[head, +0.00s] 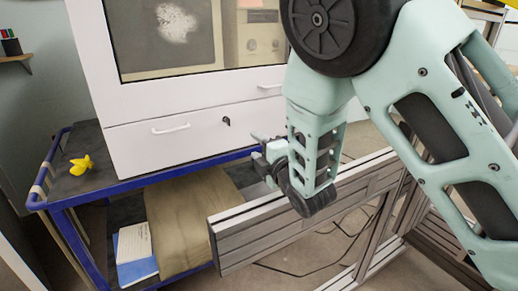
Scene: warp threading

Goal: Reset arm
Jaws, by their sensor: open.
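My arm, pale teal with black joints, comes in from the upper right and bends down toward the middle of the head view. My gripper (262,155) is at its end, in front of the blue cart's right part and the white cabinet's lower edge. The gripper points left and away from me. Its fingers are small and partly hidden by the wrist. Nothing is seen held in it.
A white cabinet (190,140) with drawers stands on a blue cart (100,170). A yellow toy-like object (81,165) lies on the cart's left. Its lower shelf holds a brown bag (190,220) and a book (135,248). A grey metal frame beam (250,238) runs below my gripper.

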